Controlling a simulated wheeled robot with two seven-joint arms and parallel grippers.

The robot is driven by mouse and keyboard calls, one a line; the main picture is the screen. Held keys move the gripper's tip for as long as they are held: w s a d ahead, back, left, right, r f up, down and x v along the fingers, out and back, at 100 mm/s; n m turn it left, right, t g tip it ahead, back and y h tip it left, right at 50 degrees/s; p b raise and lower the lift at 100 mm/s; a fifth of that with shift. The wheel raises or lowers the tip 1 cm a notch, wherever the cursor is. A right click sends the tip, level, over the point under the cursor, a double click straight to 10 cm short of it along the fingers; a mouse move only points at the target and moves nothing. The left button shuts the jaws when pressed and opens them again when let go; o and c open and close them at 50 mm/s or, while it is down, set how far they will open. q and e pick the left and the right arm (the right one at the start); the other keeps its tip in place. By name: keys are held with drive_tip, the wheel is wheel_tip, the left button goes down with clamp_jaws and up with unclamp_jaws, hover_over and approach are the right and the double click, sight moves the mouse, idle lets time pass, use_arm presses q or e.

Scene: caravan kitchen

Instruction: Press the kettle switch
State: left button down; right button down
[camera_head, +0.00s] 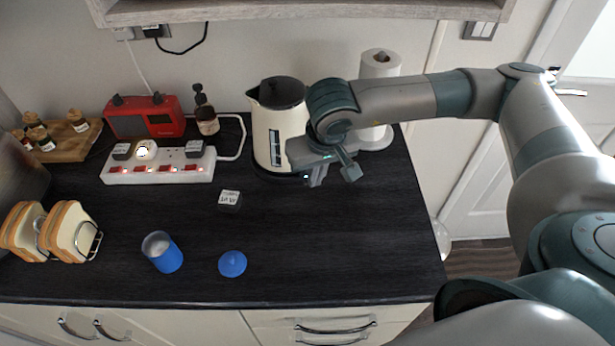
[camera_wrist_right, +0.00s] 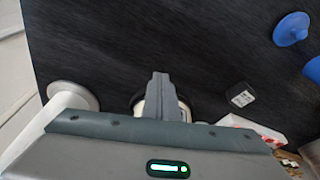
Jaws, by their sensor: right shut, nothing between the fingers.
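A cream kettle (camera_head: 272,133) with a dark lid stands on a dark base at the back of the counter. My right gripper (camera_head: 314,182) is shut and empty, at the kettle's lower right side in the head view. In the right wrist view the closed fingers (camera_wrist_right: 160,84) point over the kettle (camera_wrist_right: 141,108), most of which is hidden behind them and the gripper body. The switch itself is hidden or too small to make out, and I cannot tell whether the fingers touch the kettle. My left gripper is not in view.
A paper towel roll (camera_head: 380,68) stands right of the kettle. A white power strip (camera_head: 160,172), a red radio (camera_head: 145,118) and a brown bottle (camera_head: 206,117) are to the left. A blue cup (camera_head: 163,254), a blue lid (camera_head: 232,264) and a small block (camera_head: 229,198) lie in front. The front right counter is clear.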

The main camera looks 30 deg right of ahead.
drive_tip(key=b+v, duration=0.2)
drive_tip(key=v, duration=0.7)
drive_tip(key=shift+r, duration=0.25)
drive_tip(key=shift+s, duration=0.2)
